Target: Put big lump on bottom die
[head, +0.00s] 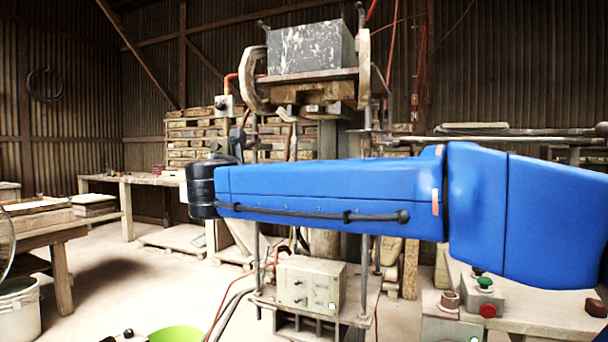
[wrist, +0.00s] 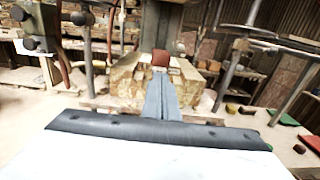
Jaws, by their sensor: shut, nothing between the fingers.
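My gripper (wrist: 166,84) shows in the wrist view as two grey fingers, side by side and shut with nothing between them. A reddish-brown lump (wrist: 161,58) shows just beyond the fingertips; whether they touch it I cannot tell. It appears to rest on a pale, worn block (wrist: 124,78) between the press rods, which looks like the bottom die. Small brown lumps (wrist: 247,110) lie to the right on a pale surface; which lump is the big one I cannot tell for sure. In the head view my blue arm hides the die area and my fingers.
The press carries a grey weight (head: 310,48) above and a control box (head: 310,285) below. Press rods (wrist: 228,75) stand close on both sides of the block. A green tub (head: 176,334) is at the bottom, and a button box (head: 484,295) is at the right.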

